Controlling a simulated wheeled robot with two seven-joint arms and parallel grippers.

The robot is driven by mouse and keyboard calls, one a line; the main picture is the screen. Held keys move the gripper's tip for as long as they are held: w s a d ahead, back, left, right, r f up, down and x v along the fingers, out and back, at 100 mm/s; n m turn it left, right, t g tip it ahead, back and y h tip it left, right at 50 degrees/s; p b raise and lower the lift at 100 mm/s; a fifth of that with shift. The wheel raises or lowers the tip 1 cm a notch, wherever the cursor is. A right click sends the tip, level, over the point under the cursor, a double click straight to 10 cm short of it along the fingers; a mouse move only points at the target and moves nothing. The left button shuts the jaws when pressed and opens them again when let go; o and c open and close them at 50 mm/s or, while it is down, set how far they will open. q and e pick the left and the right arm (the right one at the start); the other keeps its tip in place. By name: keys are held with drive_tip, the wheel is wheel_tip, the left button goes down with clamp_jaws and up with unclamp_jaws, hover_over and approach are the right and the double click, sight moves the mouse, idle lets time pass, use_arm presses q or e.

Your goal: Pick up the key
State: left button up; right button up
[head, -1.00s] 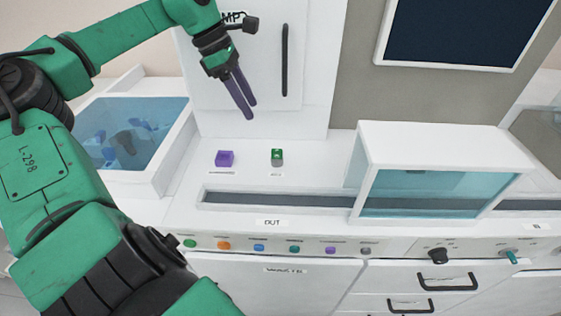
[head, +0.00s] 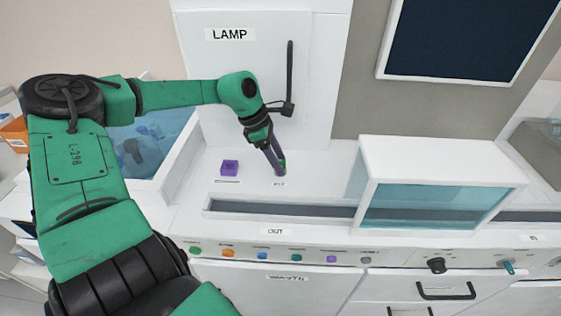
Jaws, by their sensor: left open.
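A small green-topped piece (head: 283,163) stands on the white bench top behind the long slot; I take it for the key, though the label in front of it is too small to read. My left gripper (head: 278,168) reaches down to it from the upper left, with its purple fingers open at the piece. The fingers hide most of the piece, and I cannot tell whether they touch it. My right gripper is out of view.
A purple block (head: 229,167) sits just left of the fingers. A glass-fronted white box (head: 440,160) stands over the slot (head: 290,209) to the right.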

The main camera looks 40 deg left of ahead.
use_arm(q)
clamp_jaws()
drive_tip(key=shift+r, duration=0.1)
idle(1.2)
